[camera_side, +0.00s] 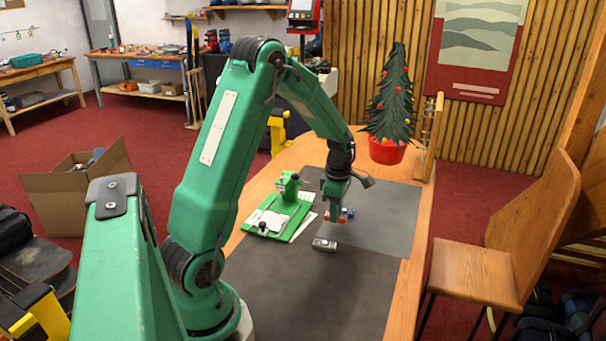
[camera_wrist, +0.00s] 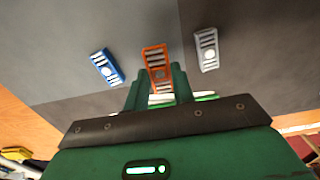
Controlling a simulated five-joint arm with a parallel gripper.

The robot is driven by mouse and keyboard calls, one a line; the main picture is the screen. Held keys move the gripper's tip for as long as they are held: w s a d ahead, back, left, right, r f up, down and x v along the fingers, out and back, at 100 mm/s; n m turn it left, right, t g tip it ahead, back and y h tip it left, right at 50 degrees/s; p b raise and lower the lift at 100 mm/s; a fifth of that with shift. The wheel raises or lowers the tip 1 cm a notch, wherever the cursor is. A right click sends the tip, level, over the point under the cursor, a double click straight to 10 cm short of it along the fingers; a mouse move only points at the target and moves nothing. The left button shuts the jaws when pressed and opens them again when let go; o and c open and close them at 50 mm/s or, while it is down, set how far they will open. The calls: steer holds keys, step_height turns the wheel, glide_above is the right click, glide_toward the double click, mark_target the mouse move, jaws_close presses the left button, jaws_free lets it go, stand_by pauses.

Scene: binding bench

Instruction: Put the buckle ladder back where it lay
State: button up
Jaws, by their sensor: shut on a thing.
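Three buckle ladders show, and the task's words do not tell which one is meant. The orange ladder (camera_wrist: 156,58) is between my fingers in the wrist view, and my gripper (camera_wrist: 159,76) is shut on it. In the side view my gripper (camera_side: 336,207) points down at the mat, with the orange ladder (camera_side: 328,216) at its tip, partly hidden. I cannot tell whether it touches the mat. The blue ladder (camera_wrist: 107,67) lies to its left in the wrist view and right behind it in the side view (camera_side: 348,212). The grey ladder (camera_wrist: 207,50) lies apart, also seen in the side view (camera_side: 324,245).
A green fixture board (camera_side: 297,214) stands left of my gripper in the side view. A small tree in a red pot (camera_side: 386,150) and a wooden rack (camera_side: 428,140) stand at the back. The dark front mat (camera_side: 330,290) and lighter grey mat (camera_side: 385,215) have free room.

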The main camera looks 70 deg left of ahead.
steer(key=shift+a+f, duration=0.1)
steer(key=shift+f, duration=0.05)
steer(key=shift+f, duration=1.9)
steer(key=shift+f, duration=0.1)
steer(key=o, duration=0.9)
steer(key=shift+c, duration=0.2)
step_height(320, 180, up, 12)
steer(key=shift+r, duration=0.15)
